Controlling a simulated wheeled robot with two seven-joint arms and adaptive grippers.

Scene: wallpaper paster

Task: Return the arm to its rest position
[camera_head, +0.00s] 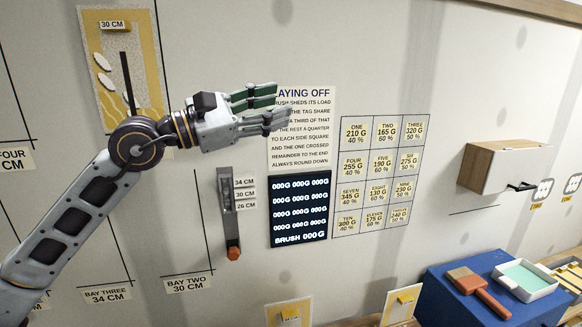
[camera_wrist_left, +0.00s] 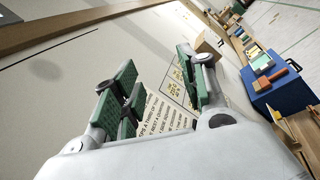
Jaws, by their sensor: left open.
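My left arm comes in from the left in the head view and reaches up across the wall. My left gripper (camera_head: 272,107) is open and empty, in front of the top of the "laying off" notice (camera_head: 302,140) and hiding part of its text. In the left wrist view the green-padded fingers of the left gripper (camera_wrist_left: 160,88) are spread apart, with wall and notice text behind them and nothing between them. My right gripper is not in view.
A lever with an orange end (camera_head: 233,253) hangs beside a dark display (camera_head: 299,210). A wall box (camera_head: 504,167) is at right. A blue stand (camera_head: 440,294) bears a brush (camera_head: 482,291) and a tray (camera_head: 525,279). A yellow patterned panel (camera_head: 148,65) is at upper left.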

